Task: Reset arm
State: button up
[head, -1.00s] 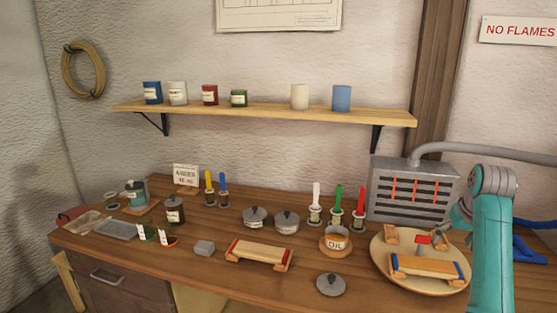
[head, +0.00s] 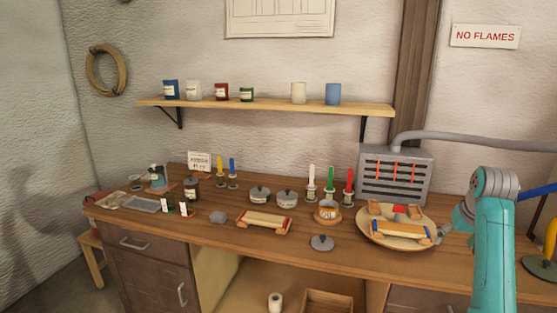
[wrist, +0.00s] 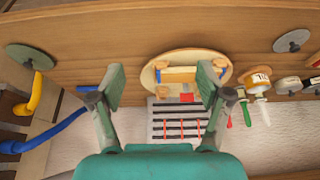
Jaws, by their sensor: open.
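My gripper (wrist: 162,78) is open and empty in the wrist view, its two grey fingers spread wide. In the head view my gripper (head: 447,230) is at the right, by the right edge of a round wooden board (head: 363,229), partly hidden by my teal arm. I cannot tell its exact height over the bench. The board also shows between and beyond the fingers in the wrist view (wrist: 190,56).
A grey slotted heater box (head: 395,175) stands behind the board.

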jog(key=s+a+f+t, duration=0.1)
jog(key=s+a+f, duration=0.15)
jog(key=f, duration=0.55)
jog(key=s+a+f, duration=0.1)
jog(key=a+f, duration=0.2)
jog(key=f, duration=0.5)
jog(key=s+a+f+t, duration=0.1)
jog(key=a+f, duration=0.2)
jog(key=f, duration=0.4)
jog(key=s+a+f+n+t, duration=0.1)
jog(key=s+a+f, duration=0.4)
jog(key=s+f, duration=0.25)
jog(key=s+a+f+t, duration=0.2)
jog(key=s+a+f, duration=0.4)
jog(key=s, duration=0.3)
jog(key=s+a+r+n+t, duration=0.1)
jog(key=s+a, duration=0.2)
jog(key=s, duration=0.7)
jog(key=s+a+r+t, duration=0.15)
jog(key=s+a, duration=0.25)
jog(key=s, duration=0.7)
jog(key=s+a+r+n+t+y, duration=0.1)
jog(key=s+a+r+t, duration=0.1)
jog(key=s+r, duration=1.3)
jog(key=shift+s+a+r+t, duration=0.2)
jog(key=shift+s+a+t, duration=0.1)
jog(key=shift+s+t, duration=0.25)
